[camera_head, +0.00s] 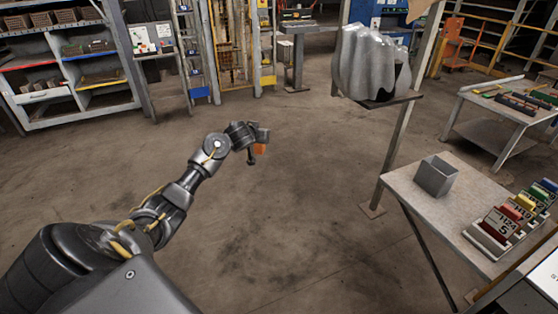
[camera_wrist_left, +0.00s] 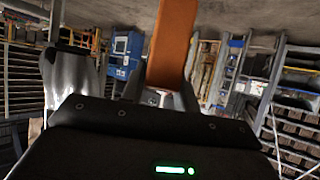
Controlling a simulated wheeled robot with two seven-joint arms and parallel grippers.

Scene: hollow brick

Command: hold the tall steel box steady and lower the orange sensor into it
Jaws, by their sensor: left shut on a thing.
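The tall steel box (camera_head: 434,178) stands upright and open-topped on the grey table at the right of the head view. My left gripper (camera_head: 258,146) is shut on the orange sensor (camera_head: 260,150), out over bare floor left of the table and well apart from the box. Most of the sensor is hidden behind the gripper in the head view. In the left wrist view the orange sensor (camera_wrist_left: 170,45) extends up from the gripper as a flat orange bar. My right gripper is in neither view.
The grey table (camera_head: 408,187) also carries a row of coloured numbered blocks (camera_head: 510,222) right of the box. A post with a shelf holding a pale, lumpy covered object (camera_head: 365,65) rises behind the table. The floor between arm and table is clear.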

